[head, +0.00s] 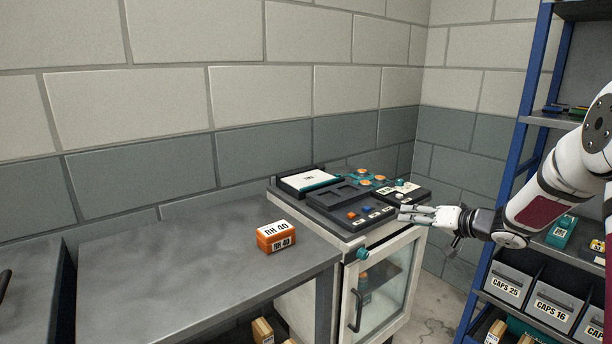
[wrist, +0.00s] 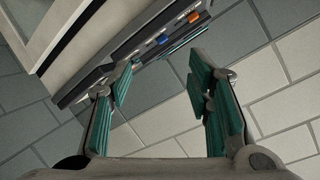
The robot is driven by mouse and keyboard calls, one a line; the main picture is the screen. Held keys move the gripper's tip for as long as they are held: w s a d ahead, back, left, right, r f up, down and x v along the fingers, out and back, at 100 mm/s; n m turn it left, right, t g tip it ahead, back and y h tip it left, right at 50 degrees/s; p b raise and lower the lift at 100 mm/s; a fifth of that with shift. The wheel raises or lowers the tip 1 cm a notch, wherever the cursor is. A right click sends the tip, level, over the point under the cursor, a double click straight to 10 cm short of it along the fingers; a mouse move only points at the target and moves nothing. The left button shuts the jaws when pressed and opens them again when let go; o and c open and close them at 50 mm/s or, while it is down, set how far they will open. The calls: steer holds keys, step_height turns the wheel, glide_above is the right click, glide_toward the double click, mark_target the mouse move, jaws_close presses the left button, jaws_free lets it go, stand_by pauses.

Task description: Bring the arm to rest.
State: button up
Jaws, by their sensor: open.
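My gripper (head: 408,213) is at the right in the head view, at the end of my white arm. It is stretched out to the left, close to the front right edge of the cabinet top (head: 350,233). In the wrist view its two teal-padded fingers (wrist: 160,90) stand apart. Nothing is between the pads; the wall of blocks shows behind the gap. Part of my arm runs out of the head view at the right.
A black tray unit (head: 345,201) with coloured buttons sits on the cabinet top. An orange box (head: 276,237) marked RH 40 stands on the grey bench (head: 190,265). A blue-framed shelf (head: 522,150) with labelled bins (head: 508,284) is close to my arm. Much of the bench is clear.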

steer(key=s+r+t+h+p, duration=0.1)
steer(key=s+r+h+p, duration=0.3)
steer(key=r, duration=0.8)
steer(key=s+r+m+g+h, duration=0.1)
steer(key=s+r+g+h, duration=0.1)
steer(key=s+r+h, duration=0.7)
steer(key=s+a+g+y+p, duration=0.1)
steer(key=s+a+g+y, duration=0.1)
steer(key=s, duration=1)
steer(key=s+a+f+n+g+y+p, duration=0.1)
steer(key=s+a, duration=0.4)
steer(key=s, duration=0.8)
steer(key=s+a+f+n+g+y+p, duration=0.1)
steer(key=s+a+g+y+p, duration=0.1)
steer(key=s, duration=1.1)
steer(key=shift+a+f+g+y+p, duration=0.25)
steer(key=shift+a+g+p, duration=0.25)
steer(key=shift+a+g, duration=0.35)
steer(key=shift+r, duration=0.1)
